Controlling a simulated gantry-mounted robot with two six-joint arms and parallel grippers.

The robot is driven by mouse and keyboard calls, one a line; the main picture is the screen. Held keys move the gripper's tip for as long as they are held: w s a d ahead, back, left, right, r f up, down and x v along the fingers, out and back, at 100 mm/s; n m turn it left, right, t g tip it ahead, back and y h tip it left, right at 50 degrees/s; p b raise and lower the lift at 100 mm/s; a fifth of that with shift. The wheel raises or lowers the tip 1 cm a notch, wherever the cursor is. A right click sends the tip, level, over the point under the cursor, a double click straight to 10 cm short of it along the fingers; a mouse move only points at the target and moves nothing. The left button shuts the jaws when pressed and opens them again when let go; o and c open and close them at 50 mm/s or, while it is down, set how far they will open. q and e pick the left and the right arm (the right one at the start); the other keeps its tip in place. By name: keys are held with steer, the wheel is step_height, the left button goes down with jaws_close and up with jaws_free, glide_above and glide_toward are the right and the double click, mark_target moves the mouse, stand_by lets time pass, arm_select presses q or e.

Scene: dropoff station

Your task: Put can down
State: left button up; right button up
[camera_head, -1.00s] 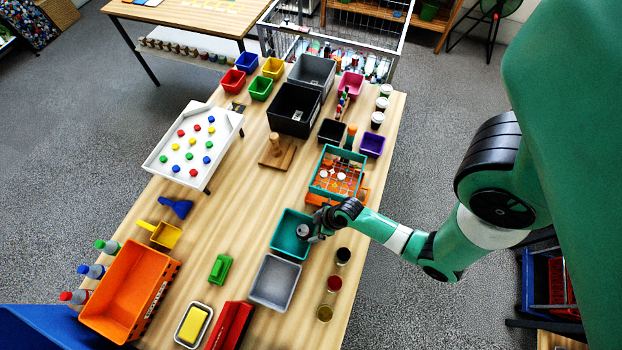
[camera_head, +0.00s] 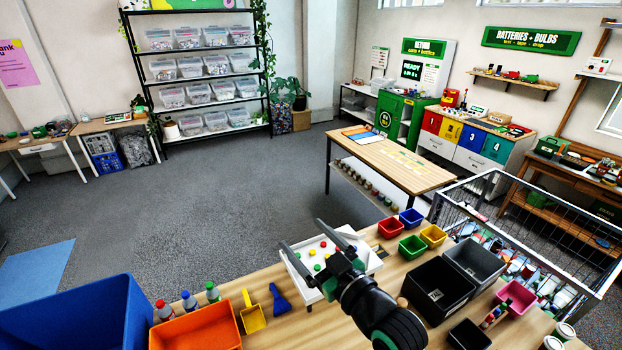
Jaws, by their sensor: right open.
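My right gripper (camera_head: 301,234) is above the white tray (camera_head: 377,262) with coloured pieces, near the middle of the picture. Its two dark fingers are spread wide apart and point up and to the left, with nothing between them. My left gripper does not show. I cannot make out the task's can on the wooden table (camera_head: 300,335) in this view. The table's near part is outside the picture.
An orange bin (camera_head: 200,330), a yellow scoop (camera_head: 252,316) and several bottles stand at the left. Black (camera_head: 436,290) and grey (camera_head: 474,263) bins stand at the right. A wire cage (camera_head: 530,225) with bottles is behind them. A second table (camera_head: 385,165) stands farther back.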

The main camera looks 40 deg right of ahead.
steer(key=s+a+r+t+y, duration=0.1)
steer(key=s+a+r+t, duration=0.2)
steer(key=r, duration=0.8)
steer(key=s+a+r+t+y, duration=0.1)
steer(key=s+a+r+t, duration=0.2)
steer(key=r, duration=0.8)
steer(key=s+a+r+t+y, duration=0.2)
steer(key=s+r, duration=0.4)
steer(key=r, duration=0.5)
steer(key=a+t, duration=0.1)
steer(key=a, duration=0.1)
steer(key=shift+s+a+t, duration=0.3)
steer(key=shift+s+t, duration=0.05)
steer(key=shift+t, duration=0.05)
